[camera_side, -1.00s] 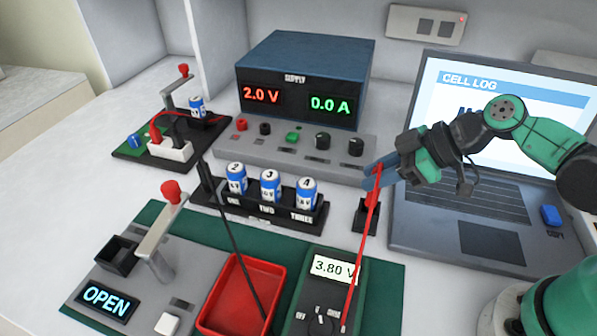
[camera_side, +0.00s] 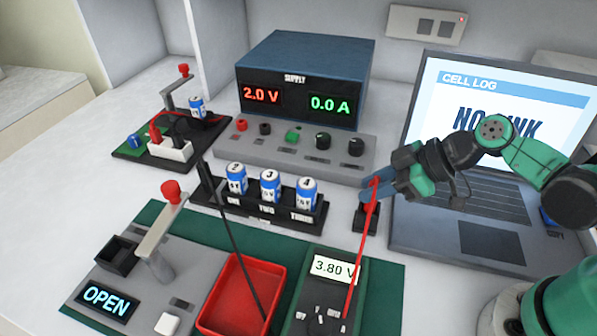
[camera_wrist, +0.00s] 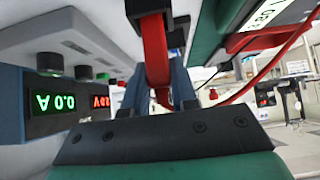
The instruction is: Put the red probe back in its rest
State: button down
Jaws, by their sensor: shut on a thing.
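The red probe (camera_side: 373,193) is upright between the blue fingers of my gripper (camera_side: 380,189). My gripper is shut on it. The probe's red lead runs down to the meter (camera_side: 331,292). The black probe rest (camera_side: 366,221) is directly below the probe, whose lower end appears to be at or in its top. I cannot tell whether it is fully seated. In the wrist view the red probe (camera_wrist: 156,50) shows between both fingers (camera_wrist: 158,82), with a black part, seemingly the rest (camera_wrist: 149,8), at its end.
A rack (camera_side: 259,211) with numbered cells is left of the rest. A black probe (camera_side: 206,185) stands at its left end. The supply (camera_side: 303,80) is behind, and the laptop (camera_side: 490,246) is close on the right. A red tray (camera_side: 241,298) lies in front.

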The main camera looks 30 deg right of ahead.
jog(key=shift+f, duration=0.1)
jog(key=c, duration=0.6)
grip_release()
jog(key=shift+s, duration=0.1)
jog(key=shift+v, duration=2.8)
jog(key=d+r+m+h, duration=0.1)
jog(key=m+h, duration=0.1)
jog(key=m, duration=0.1)
jog(key=w+d+r+m+h, duration=0.1)
jog(key=m+h, duration=0.1)
jog(key=m, duration=0.1)
jog(key=d+r+m+h, duration=0.1)
jog(key=d+m+h, duration=0.1)
jog(key=m, duration=0.1)
jog(key=shift+w+d+r+t, duration=0.1)
jog(key=shift+w+r+t, duration=0.05)
jog(key=shift+w+t, duration=0.25)
